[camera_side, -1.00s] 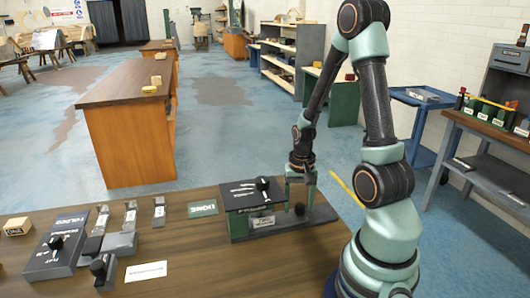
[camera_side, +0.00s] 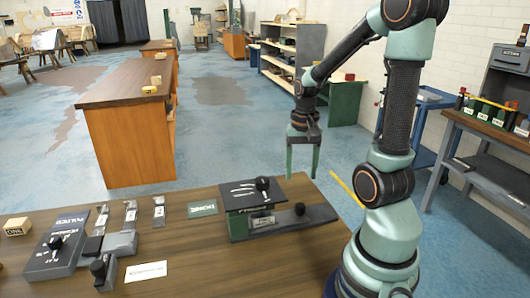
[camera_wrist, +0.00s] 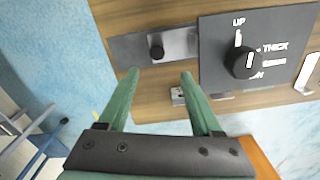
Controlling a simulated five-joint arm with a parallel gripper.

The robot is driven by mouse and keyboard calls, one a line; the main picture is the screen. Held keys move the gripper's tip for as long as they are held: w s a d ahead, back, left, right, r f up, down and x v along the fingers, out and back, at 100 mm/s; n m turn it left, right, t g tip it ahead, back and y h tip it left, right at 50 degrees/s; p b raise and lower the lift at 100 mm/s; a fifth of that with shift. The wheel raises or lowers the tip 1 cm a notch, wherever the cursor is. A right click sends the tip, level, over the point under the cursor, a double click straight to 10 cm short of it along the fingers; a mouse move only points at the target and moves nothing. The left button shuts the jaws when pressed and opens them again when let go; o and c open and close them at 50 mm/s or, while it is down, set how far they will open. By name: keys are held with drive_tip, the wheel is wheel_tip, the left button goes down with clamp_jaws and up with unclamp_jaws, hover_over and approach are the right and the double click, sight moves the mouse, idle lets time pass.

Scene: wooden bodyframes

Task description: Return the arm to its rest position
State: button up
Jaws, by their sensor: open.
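My gripper (camera_side: 302,172) hangs in the air above the far right edge of the wooden table (camera_side: 200,275), fingers pointing down. It is open, with nothing between its fingers. Below and in front of it is a dark box with a black knob (camera_side: 263,184), and a low grey base with a round black knob (camera_side: 299,209) extends to its right. The wrist view shows the two green fingers (camera_wrist: 160,74) spread apart. Beyond them are the panel with its black knob (camera_wrist: 246,62) and the plate with a small black knob (camera_wrist: 156,52). The fingers appear clear of both.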

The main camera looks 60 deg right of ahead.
drive_tip(key=shift+r, duration=0.5)
drive_tip(key=w+a+r+n+t, duration=0.2)
drive_tip(key=a+r+n, duration=0.3)
drive_tip(key=a, duration=0.4)
drive_tip(key=w+a+r+n+t, duration=0.3)
drive_tip(key=a+n, duration=0.4)
drive_tip(key=a, duration=0.3)
drive_tip(key=shift+r+t, duration=0.3)
drive_tip(key=shift+r, duration=0.6)
